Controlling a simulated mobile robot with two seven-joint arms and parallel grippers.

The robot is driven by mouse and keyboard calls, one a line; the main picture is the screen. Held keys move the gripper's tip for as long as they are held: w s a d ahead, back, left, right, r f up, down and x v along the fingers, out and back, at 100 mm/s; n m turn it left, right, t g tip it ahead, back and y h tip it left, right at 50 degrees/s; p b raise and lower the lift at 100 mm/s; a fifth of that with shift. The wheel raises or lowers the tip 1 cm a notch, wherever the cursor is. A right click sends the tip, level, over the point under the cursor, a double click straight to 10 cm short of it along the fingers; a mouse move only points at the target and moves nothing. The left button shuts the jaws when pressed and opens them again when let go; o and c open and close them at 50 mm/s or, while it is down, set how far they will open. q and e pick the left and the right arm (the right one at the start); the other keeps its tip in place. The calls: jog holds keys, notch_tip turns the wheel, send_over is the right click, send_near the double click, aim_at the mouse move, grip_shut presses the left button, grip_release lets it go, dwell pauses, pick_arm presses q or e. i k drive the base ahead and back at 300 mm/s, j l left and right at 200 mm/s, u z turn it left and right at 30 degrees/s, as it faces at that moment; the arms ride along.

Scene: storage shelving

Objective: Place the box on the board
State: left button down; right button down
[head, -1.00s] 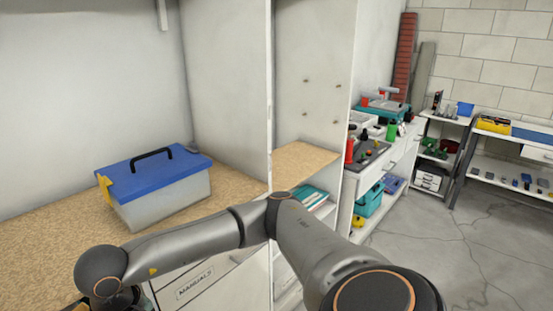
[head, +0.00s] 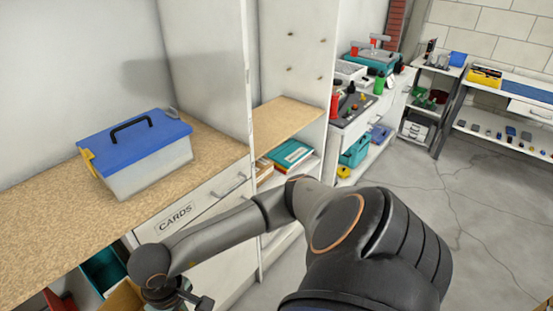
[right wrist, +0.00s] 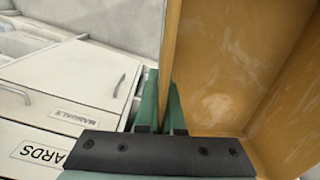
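A wooden, orange-brown box (right wrist: 215,60) fills the right of the right wrist view. A small part of what looks like the same box (head: 122,298) shows at the bottom left of the head view, below the counter. My right gripper (right wrist: 162,105) has its green fingers on both sides of the box's thin wall and appears shut on it. The box's far end is cut off. A speckled tan board (head: 50,222) forms the counter top at the left; a second tan board (head: 283,118) is a shelf in the tall white unit. My left gripper is not in view.
A blue-lidded toolbox (head: 137,150) stands on the counter, with bare board in front and to its left. A white partition (head: 205,65) divides counter and shelf. The shelf board is clear; teal books (head: 290,154) lie below it. Teal bins (head: 103,270) sit under the counter.

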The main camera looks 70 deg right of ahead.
aim_at(275, 119)
jog(key=k+l, duration=0.15)
jog(key=l, duration=0.2)
jog(key=k+l, duration=0.1)
jog(key=l, duration=0.3)
jog(key=k+l, duration=0.15)
jog(key=l, duration=0.2)
jog(key=k+l, duration=0.15)
jog(key=l, duration=0.2)
jog(key=k+l, duration=0.15)
jog(key=l, duration=0.25)
jog(key=k+l, duration=0.1)
jog(key=l, duration=0.25)
jog(key=k+z, duration=0.05)
